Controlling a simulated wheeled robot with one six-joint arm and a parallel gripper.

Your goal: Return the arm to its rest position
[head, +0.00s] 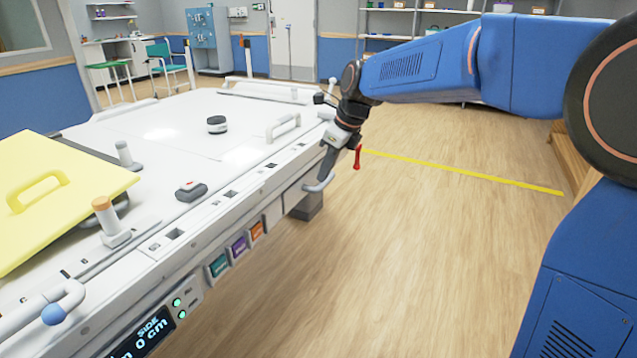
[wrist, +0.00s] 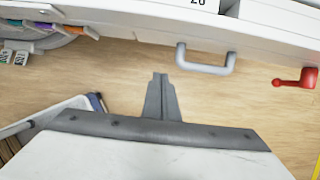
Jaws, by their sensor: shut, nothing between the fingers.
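My blue arm (head: 420,68) reaches across from the right of the head view to the side of the white table. My gripper (head: 325,176) points down beside the table's side, close to a grey bar handle (head: 318,186). In the wrist view my gripper (wrist: 159,76) is shut, its fingers together with nothing between them. The handle (wrist: 207,69) shows to the right of the fingertips there, and the fingers look apart from it.
A red lever (head: 357,157) is close by, also in the wrist view (wrist: 297,79). The white table (head: 170,125) carries a yellow lid (head: 80,185), a round puck (head: 217,124) and a grey button-like block (head: 190,190). Wooden floor (head: 420,240) is clear on the right.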

